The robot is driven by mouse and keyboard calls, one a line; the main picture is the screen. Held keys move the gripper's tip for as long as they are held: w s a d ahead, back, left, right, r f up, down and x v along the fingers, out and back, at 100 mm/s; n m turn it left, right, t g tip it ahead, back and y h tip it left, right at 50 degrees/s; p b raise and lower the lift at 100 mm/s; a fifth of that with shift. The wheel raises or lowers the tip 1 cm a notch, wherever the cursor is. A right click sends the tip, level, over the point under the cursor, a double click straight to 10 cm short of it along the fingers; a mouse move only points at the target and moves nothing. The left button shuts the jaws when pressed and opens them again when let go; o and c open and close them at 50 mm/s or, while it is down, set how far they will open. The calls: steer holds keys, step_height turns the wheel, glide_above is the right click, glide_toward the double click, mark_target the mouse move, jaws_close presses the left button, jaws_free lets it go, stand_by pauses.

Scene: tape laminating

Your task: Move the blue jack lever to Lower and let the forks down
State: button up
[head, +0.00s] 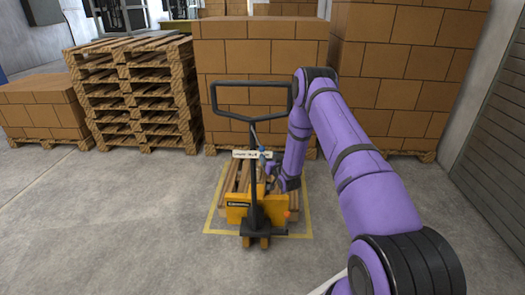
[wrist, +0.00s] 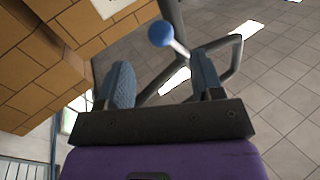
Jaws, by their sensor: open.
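The yellow pallet jack (head: 238,213) stands with its black loop handle (head: 250,116) upright. A white label plate (head: 245,154) sits across the handle's shaft; its text is too small to read. The blue knob of the jack lever (wrist: 160,33) shows in the wrist view, on a pale stem, just beyond and between my fingertips. In the head view it is a tiny blue spot beside the plate. My gripper (wrist: 163,72) is open and empty, its fingers apart and not touching the knob. In the head view my gripper (head: 271,172) is right of the shaft. The forks are mostly hidden.
A wooden pallet (head: 234,180) is behind the jack body, inside a yellow floor outline (head: 208,220). Stacked empty pallets (head: 135,92) and walls of brown boxes (head: 258,55) stand behind. The grey floor left and in front is clear.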

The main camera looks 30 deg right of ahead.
mark_target(263, 151)
steer(key=w, duration=0.7)
steer(key=shift+w+d, duration=0.35)
steer(key=shift+d, duration=0.05)
jaws_close()
